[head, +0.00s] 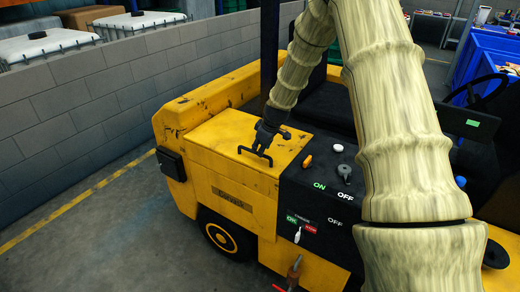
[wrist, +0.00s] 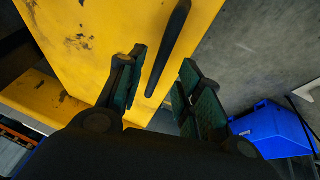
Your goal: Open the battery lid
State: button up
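The battery lid (head: 225,135) is the yellow, scuffed top panel of the yellow vehicle, and it lies shut. A black bar handle (head: 250,155) stands on it near its right part. My gripper (head: 266,140) is right at the handle, reaching down from above. In the wrist view my gripper (wrist: 163,85) is open, with one green-padded finger on each side. The black handle (wrist: 170,45) runs into the gap between the fingers, with space showing on both sides. The yellow lid (wrist: 100,35) also fills the upper left there. Whether a finger touches the handle I cannot tell.
A black panel (head: 310,205) with ON and OFF marks, knobs and switches adjoins the lid on the right. A grey block wall (head: 90,90) runs behind the vehicle. A steering wheel (head: 490,90) is at the right. Blue crates (head: 490,55) stand farther back.

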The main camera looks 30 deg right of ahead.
jog(key=shift+p+x, duration=0.45)
jog(key=shift+x, duration=1.25)
